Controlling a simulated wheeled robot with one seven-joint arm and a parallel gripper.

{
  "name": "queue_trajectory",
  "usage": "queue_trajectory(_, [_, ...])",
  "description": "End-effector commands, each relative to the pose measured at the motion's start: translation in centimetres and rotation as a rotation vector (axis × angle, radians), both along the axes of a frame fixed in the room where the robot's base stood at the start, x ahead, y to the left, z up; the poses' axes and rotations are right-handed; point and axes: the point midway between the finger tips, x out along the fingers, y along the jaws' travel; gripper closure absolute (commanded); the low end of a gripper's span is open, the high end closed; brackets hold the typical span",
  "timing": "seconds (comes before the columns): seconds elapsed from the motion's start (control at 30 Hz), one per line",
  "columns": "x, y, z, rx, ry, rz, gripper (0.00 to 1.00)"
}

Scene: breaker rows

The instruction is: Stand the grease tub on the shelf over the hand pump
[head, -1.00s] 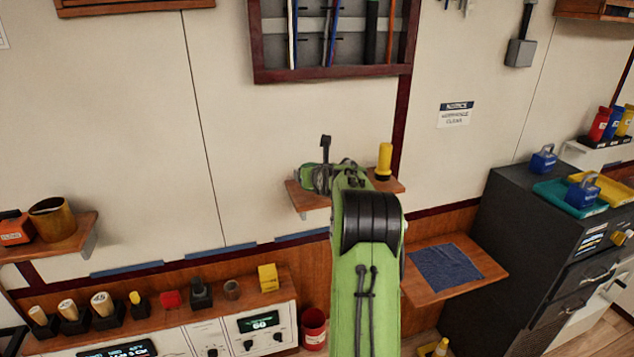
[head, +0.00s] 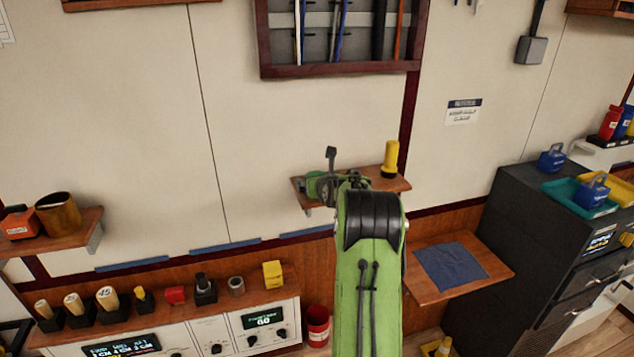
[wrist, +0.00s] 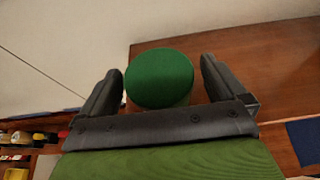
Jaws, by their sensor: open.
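A round green lid or top (wrist: 160,79), which I take to be the grease tub, is between the two fingers of my gripper (wrist: 162,88) in the wrist view. The fingers are open, one on each side of it, and I cannot tell whether they touch it. Its body is mostly hidden below the top. In the head view my arm covers part of a small wooden wall shelf (head: 399,184); a black upright piece (head: 331,158) shows at its left part. I cannot make out which thing is the hand pump.
A yellow torch (head: 390,158) stands on the small shelf's right end. Lower right is a wooden ledge with a blue cloth (head: 450,266). A dark cabinet (head: 500,230) stands right. Left is a shelf with a brown mug (head: 58,214); below it is a console (head: 215,330).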

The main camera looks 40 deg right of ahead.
Motion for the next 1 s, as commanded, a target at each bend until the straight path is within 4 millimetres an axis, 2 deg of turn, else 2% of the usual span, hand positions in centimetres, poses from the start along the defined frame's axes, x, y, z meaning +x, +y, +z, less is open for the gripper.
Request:
queue_trajectory(0.07, [0.0,0.0,0.5,0.0,0.0,0.0,0.03])
queue_trajectory(0.13, [-0.8,0.3,0.9,-0.001,-0.002,-0.001,0.03])
queue_trajectory(0.4, [-6.6,3.6,3.3,-0.003,-0.002,-0.001,0.03])
queue_trajectory(0.6, [-9.3,5.1,4.6,-0.001,0.001,-0.001,0.03])
queue_trajectory(0.87, [-9.7,5.5,5.0,-0.004,0.003,0.004,0.03])
queue_trajectory(0.93, [-9.4,6.9,5.4,-0.05,0.041,0.046,0.03])
queue_trajectory(0.97, [-9.1,8.0,5.6,-0.089,0.078,0.084,0.03])
queue_trajectory(1.0, [-8.8,10.1,6.0,-0.166,0.141,0.154,0.03])
